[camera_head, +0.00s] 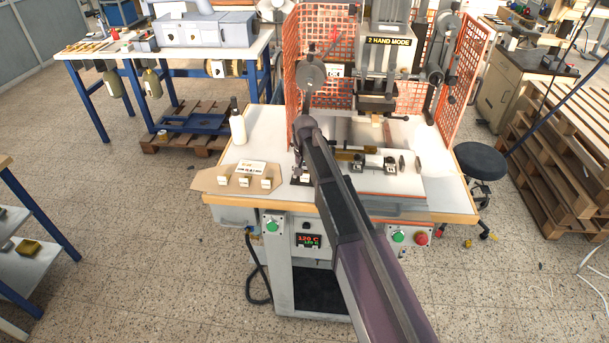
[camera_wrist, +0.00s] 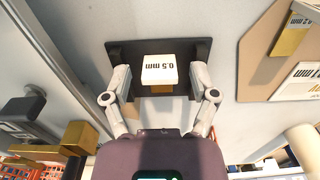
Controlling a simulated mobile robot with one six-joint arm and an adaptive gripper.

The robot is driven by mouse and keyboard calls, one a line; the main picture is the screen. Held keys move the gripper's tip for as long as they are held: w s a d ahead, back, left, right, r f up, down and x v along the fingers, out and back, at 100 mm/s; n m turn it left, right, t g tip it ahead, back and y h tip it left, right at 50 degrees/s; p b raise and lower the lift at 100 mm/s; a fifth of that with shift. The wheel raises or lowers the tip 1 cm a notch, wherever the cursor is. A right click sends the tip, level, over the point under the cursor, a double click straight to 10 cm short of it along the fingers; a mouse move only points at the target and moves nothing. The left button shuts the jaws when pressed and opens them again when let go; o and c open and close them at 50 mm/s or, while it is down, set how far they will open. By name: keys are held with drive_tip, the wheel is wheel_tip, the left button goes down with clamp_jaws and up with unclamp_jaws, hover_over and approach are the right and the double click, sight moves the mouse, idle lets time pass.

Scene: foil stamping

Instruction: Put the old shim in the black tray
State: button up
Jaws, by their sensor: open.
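The black tray (camera_wrist: 125,52) lies on the white table top in the wrist view. A small brass block with a white label reading 0.5 mm (camera_wrist: 160,69), which looks like the old shim, is at the tray, between my fingers. My gripper (camera_wrist: 159,78) is open, with one finger on each side of the block. I cannot tell whether the fingers touch it. In the head view my gripper (camera_head: 300,166) points down over the left part of the press table, and it and my arm hide most of the tray.
A cardboard board (camera_head: 215,181) with several labelled brass blocks lies left of my gripper. A white bottle (camera_head: 238,128) stands behind it. The press (camera_head: 388,60) stands at the back, inside orange mesh guards (camera_head: 318,35). Small fixtures (camera_head: 372,163) sit right of my arm.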

drive_tip(key=shift+d+r, duration=0.1)
drive_tip(key=shift+r, duration=0.1)
wheel_tip(320, 180, up, 12)
drive_tip(key=p, duration=1.2)
idle(0.9)
drive_tip(key=s+d, duration=2.3)
drive_tip(key=s, duration=0.1)
drive_tip(key=shift+n, duration=0.4)
drive_tip(key=shift+f, duration=0.1)
wheel_tip(320, 180, down, 10)
drive_tip(key=b, duration=1)
drive_tip(key=shift+f, duration=0.25)
